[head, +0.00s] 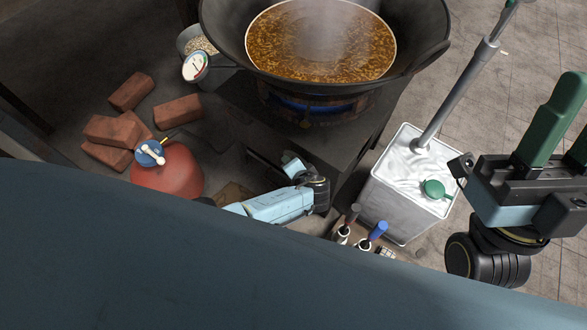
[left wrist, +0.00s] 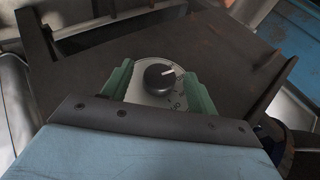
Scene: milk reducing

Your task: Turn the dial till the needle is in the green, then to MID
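The dial (left wrist: 160,77) is a black knob with a white pointer on a pale plate, seen in the left wrist view. The pointer faces right and slightly up; the plate's marks are too small to read surely. My left gripper (left wrist: 159,84) is open, its green fingers on either side of the knob with gaps showing. In the head view my left arm reaches the stove's front, and its fingertips and the dial are hidden. The round gauge (head: 195,67) sits at the wok's left; its needle and colours are too small to read. My right gripper (head: 562,140) is open and empty at the right.
A wok (head: 320,45) of steaming brown liquid stands over a blue flame.

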